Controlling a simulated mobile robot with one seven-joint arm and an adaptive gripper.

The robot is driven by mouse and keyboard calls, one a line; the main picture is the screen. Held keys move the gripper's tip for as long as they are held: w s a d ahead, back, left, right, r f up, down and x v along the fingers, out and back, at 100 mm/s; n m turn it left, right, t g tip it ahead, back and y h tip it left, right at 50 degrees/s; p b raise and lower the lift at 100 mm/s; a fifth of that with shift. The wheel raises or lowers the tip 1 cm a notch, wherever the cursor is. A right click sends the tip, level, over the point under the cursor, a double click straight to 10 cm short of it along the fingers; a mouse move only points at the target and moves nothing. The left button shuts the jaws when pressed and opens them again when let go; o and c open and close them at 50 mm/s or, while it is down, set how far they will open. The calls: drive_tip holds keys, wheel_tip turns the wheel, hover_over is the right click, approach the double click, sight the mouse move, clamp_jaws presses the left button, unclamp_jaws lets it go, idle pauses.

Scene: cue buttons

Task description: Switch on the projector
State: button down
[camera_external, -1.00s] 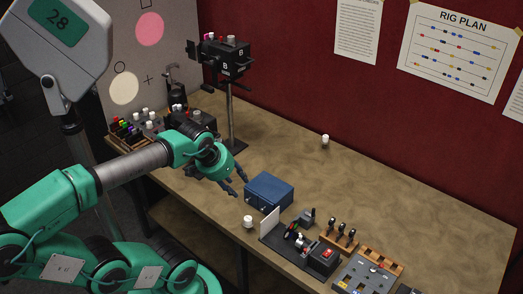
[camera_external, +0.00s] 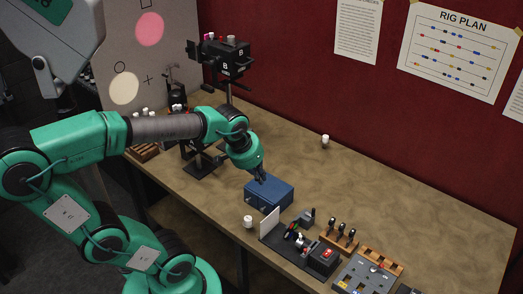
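A black device marked B (camera_external: 225,57) stands on a pole at the back left; it may be a projector, but I cannot tell for sure. A second black stand base (camera_external: 202,166) shows below my arm, and its top is hidden behind the arm. A black control panel (camera_external: 283,247) with levers and a lit red switch (camera_external: 327,254) lies at the front. My gripper (camera_external: 262,178) points down just above or beside the back left of the blue box (camera_external: 270,192). I cannot tell whether it touches the box or how its fingers are set.
A white knob-like piece (camera_external: 248,221) is at the front edge, and another (camera_external: 325,141) is near the wall. A wooden lever block (camera_external: 339,236) and a grey button panel (camera_external: 366,276) stand front right. The table's (camera_external: 425,215) right side is mostly clear.

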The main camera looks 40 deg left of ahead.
drive_tip(key=w+d+f+g+p, duration=0.1)
drive_tip(key=w+d+p, duration=0.2)
drive_tip(key=d, duration=0.3)
drive_tip(key=w+d+g+p, duration=0.1)
drive_tip(key=w+d+p, duration=0.25)
drive_tip(key=d, duration=0.25)
drive_tip(key=g+p, duration=0.1)
drive_tip(key=p, duration=0.6)
hover_over(327, 252)
wheel_tip(327, 252, down, 6)
drive_tip(key=f, duration=0.1)
drive_tip(key=shift+d+r, duration=0.1)
drive_tip(key=shift+r, duration=0.1)
drive_tip(key=shift+f+b, duration=0.1)
drive_tip(key=shift+b, duration=0.2)
wheel_tip(327, 252, down, 12)
drive_tip(key=shift+w+f+b, duration=0.1)
drive_tip(key=shift+w+b, duration=0.05)
drive_tip(key=shift+b, duration=0.15)
drive_tip(key=shift+s+f, duration=0.25)
drive_tip(key=shift+f, duration=0.35)
drive_tip(key=shift+f, duration=0.15)
